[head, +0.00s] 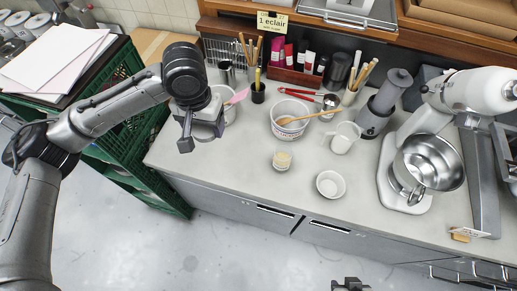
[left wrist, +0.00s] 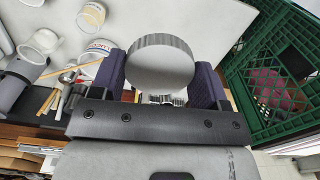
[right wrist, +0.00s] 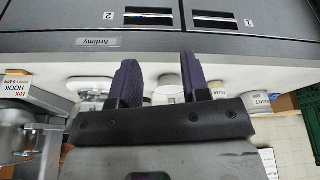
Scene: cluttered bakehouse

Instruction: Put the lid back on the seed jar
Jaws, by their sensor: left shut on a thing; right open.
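The seed jar (head: 282,160) stands open on the worktop in the head view, pale seeds showing at its top. My left gripper (head: 201,140) is above the worktop's left end, left of the jar and apart from it. In the left wrist view, a round grey lid with a ribbed edge (left wrist: 160,66) is held between its fingers. The lid is hard to make out in the head view. My right gripper (head: 350,285) is at the bottom edge of the head view, in front of the counter. Its fingers are apart and empty in the right wrist view (right wrist: 160,80).
A small white bowl (head: 330,185) stands right of the jar. Behind are a white tub (head: 286,129) with a wooden spoon across it and a white jug (head: 342,138). A mixer (head: 409,140) stands right; green crates (head: 125,130) stand left. The worktop's front left is clear.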

